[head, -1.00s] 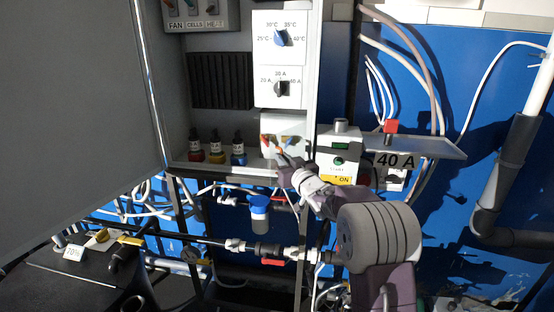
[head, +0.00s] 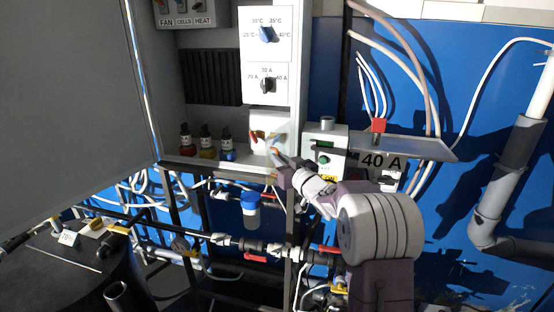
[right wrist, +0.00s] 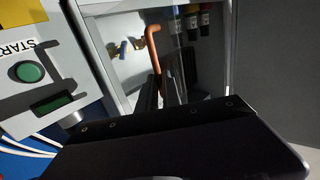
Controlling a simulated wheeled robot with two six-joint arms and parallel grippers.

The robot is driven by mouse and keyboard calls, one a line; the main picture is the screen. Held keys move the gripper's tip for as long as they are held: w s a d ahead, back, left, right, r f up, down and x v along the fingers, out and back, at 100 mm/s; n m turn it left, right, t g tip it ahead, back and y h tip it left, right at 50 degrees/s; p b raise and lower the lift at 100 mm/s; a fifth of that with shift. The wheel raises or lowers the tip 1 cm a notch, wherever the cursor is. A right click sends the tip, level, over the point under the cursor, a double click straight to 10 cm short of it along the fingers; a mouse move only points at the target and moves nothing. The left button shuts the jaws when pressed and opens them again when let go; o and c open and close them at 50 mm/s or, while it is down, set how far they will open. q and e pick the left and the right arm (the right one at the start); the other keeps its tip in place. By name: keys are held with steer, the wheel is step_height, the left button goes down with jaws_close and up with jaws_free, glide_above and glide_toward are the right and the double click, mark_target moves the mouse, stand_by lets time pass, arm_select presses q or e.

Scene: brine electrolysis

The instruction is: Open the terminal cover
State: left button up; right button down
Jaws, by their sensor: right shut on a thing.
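The terminal cover (head: 258,145) is a small clear panel at the lower right of the open cabinet, in front of red and blue terminals. How far it stands open is hard to tell. My right gripper (head: 276,154) is at the lower right of this cover, shut on its orange handle. In the right wrist view the orange bent handle (right wrist: 154,50) rises from between the dark fingers (right wrist: 163,93), with the terminals (right wrist: 125,48) behind it. My left gripper is not in view.
Several small bottles (head: 206,143) stand on the cabinet floor to the left. The large grey cabinet door (head: 70,90) hangs open at left.

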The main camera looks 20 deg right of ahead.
steer(key=shift+d+r, duration=0.3)
steer(key=shift+r, duration=0.2)
steer(key=c, duration=1.8)
jaws_free()
steer(key=shift+o, duration=1.3)
steer(key=shift+w+d+f, duration=0.2)
steer(key=shift+w+d, duration=0.05)
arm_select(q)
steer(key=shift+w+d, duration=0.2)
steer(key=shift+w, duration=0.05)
arm_select(e)
steer(key=shift+a+f, duration=0.1)
steer(key=shift+f, duration=0.05)
steer(key=shift+f, duration=0.1)
